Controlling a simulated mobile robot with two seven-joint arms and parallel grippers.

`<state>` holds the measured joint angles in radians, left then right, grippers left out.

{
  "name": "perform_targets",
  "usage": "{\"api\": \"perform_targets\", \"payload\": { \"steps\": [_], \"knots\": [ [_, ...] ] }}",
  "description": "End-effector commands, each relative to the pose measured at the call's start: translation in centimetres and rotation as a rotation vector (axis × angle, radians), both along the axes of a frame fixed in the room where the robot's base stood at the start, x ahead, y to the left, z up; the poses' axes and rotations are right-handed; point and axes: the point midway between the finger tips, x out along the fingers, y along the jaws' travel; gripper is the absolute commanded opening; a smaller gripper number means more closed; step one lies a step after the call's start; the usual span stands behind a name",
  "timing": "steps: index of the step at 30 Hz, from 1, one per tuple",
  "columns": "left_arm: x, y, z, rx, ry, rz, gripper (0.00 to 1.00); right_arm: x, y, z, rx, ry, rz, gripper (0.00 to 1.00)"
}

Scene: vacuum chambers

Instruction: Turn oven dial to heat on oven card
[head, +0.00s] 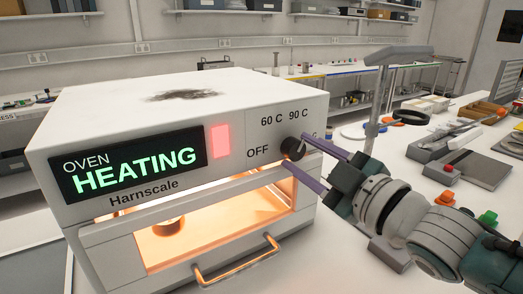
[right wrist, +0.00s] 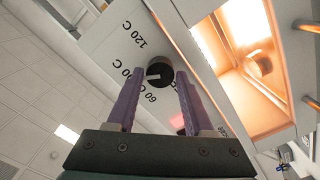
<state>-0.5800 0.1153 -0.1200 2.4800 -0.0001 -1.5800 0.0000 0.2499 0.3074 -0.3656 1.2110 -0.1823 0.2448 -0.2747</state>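The oven (head: 110,235) is a white box with a glowing orange window. Its display (head: 132,163) reads "HEATING" in green, and a pink-red panel beside it is lit. The black dial (head: 291,149) is at the right of the front, among the marks OFF, 60 C and 90 C; the right wrist view also shows the dial (right wrist: 159,74) and 120 C. The dial's light pointer faces the 60 C and 90 C side; its exact mark is unclear. My right gripper (right wrist: 158,73) is open, its purple fingers on either side of the dial with visible gaps. My left gripper and any oven card are out of view.
An oven door handle (head: 238,262) juts out below the window. To the right, the white bench holds a grey device with a red button (head: 448,167), a green clip (head: 488,218) and an orange clip (head: 445,198). A stand (head: 375,105) rises behind my right arm.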

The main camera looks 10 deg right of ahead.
Motion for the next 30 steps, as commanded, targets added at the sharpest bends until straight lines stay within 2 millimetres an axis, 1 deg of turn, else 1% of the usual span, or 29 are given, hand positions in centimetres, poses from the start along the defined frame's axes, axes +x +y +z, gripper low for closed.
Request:
{"api": "perform_targets", "payload": {
  "steps": [1,5,12,16,20,27,30],
  "knots": [
    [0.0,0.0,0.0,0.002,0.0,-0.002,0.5,0.0,0.0,0.0,0.0,0.0,0.0,0.58],
    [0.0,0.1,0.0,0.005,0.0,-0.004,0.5,0.0,0.0,0.0,0.0,0.0,0.0,0.73],
    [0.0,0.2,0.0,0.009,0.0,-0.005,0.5,0.0,0.0,0.0,0.0,0.0,0.0,0.74],
    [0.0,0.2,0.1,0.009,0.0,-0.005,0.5,-0.7,-0.3,0.0,-0.001,0.002,-0.001,0.74],
    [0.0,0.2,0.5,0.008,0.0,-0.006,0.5,-2.7,-0.9,0.0,-0.002,0.002,0.001,0.74],
    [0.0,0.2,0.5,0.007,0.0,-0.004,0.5,-6.9,-2.5,-0.1,-0.001,0.003,0.001,0.74],
    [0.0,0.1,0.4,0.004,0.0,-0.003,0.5,-8.2,-2.9,-0.1,-0.001,0.003,0.0,0.74]
  ]
}}
